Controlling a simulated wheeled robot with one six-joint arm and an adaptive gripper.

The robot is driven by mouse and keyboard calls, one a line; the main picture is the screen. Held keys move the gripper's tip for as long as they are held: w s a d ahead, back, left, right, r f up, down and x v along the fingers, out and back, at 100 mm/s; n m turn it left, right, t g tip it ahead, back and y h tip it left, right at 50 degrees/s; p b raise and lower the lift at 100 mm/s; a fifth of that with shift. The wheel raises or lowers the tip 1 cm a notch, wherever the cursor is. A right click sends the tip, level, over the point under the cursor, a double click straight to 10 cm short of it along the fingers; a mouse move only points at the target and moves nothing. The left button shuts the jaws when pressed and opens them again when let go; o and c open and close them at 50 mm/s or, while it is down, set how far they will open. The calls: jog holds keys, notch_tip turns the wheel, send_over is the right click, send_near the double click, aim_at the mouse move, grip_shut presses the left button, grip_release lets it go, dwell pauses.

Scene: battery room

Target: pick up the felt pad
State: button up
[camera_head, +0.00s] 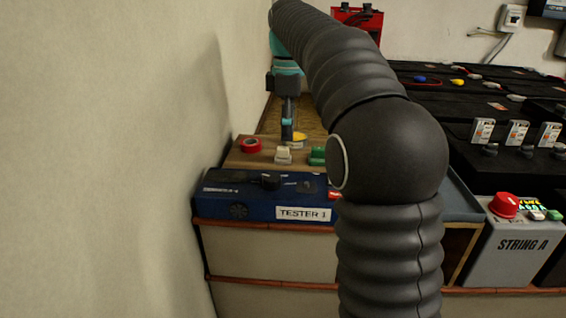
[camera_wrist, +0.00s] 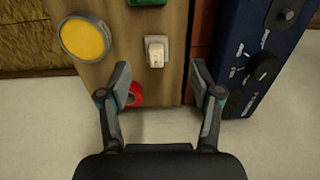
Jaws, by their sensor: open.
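No piece is plainly marked as the felt pad; a flat yellow disc (camera_head: 299,137) with a pale rim is a possible match, but I cannot be sure. It lies on a brown wooden board, and in the wrist view the disc (camera_wrist: 85,39) is at the upper left, outside my left finger. My gripper (camera_head: 287,138) points down over the board. In the wrist view my gripper (camera_wrist: 160,68) is open and empty, its fingers spread. A small white block (camera_wrist: 156,50) shows just beyond the gap between the fingertips.
The wooden board (camera_head: 245,161) also bears a red ring (camera_head: 251,145), the white block (camera_head: 283,155) and a green block (camera_head: 317,156). A blue tester box (camera_head: 225,205) stands in front. A wall (camera_head: 110,150) is close at left. Black batteries and a STRING A box (camera_head: 522,250) are at right.

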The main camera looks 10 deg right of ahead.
aim_at(288, 148)
jog(key=shift+w+f+b, duration=0.15)
jog(key=shift+f+b, duration=0.4)
jog(key=shift+f, duration=1.25)
jog(key=shift+w+f+b, duration=0.15)
jog(key=shift+f+b, duration=0.4)
jog(key=shift+f, duration=1.25)
jog(key=c, duration=1)
